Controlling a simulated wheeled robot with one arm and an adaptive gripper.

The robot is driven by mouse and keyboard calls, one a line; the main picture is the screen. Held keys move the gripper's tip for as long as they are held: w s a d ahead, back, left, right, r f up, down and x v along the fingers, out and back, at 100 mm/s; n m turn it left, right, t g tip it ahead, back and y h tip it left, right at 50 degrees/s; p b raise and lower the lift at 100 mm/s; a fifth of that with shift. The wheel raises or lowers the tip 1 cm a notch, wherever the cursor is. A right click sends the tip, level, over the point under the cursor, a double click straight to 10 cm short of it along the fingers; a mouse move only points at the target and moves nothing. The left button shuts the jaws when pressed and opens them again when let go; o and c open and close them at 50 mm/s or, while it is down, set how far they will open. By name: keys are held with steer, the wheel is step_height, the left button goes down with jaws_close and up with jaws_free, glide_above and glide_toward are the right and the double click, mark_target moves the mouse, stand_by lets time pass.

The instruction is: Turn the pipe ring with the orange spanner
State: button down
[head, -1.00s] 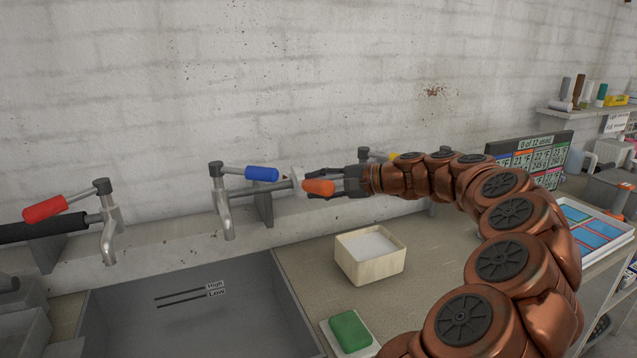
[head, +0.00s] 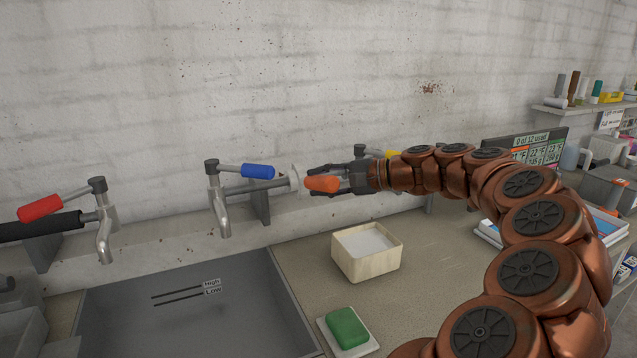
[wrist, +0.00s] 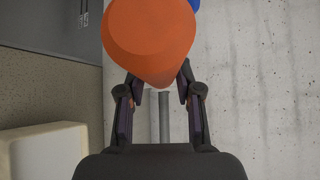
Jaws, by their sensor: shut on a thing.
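The orange spanner (head: 322,184) shows as a thick orange handle in front of my fingers in the head view. In the wrist view its blunt orange end (wrist: 150,38) fills the top middle and covers my fingertips. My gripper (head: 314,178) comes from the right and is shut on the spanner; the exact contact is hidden. A pale pipe ring (head: 297,180) stands just left of my fingertips, at the right end of a grey horizontal pipe (head: 250,187). I cannot tell whether the spanner touches the ring.
A blue-handled tap (head: 257,171) is close on the left, a red-handled tap (head: 40,208) farther left. A yellow handle (head: 385,153) lies behind my wrist. Below are a grey sink (head: 190,300), a pale open box (head: 365,265) and green soap (head: 347,327) on a dish.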

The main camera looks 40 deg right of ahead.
mark_target(331, 183)
steer(key=shift+s+a+r+b, duration=0.2)
steer(key=shift+s+r, duration=0.1)
steer(key=shift+s, duration=0.45)
steer(key=shift+s+a+r+b, duration=0.1)
steer(key=shift+s+a+r, duration=0.15)
steer(key=shift+s, duration=0.55)
steer(key=shift+s+a+r+b, duration=0.15)
steer(key=shift+s+r, duration=0.2)
steer(key=shift+s, duration=0.4)
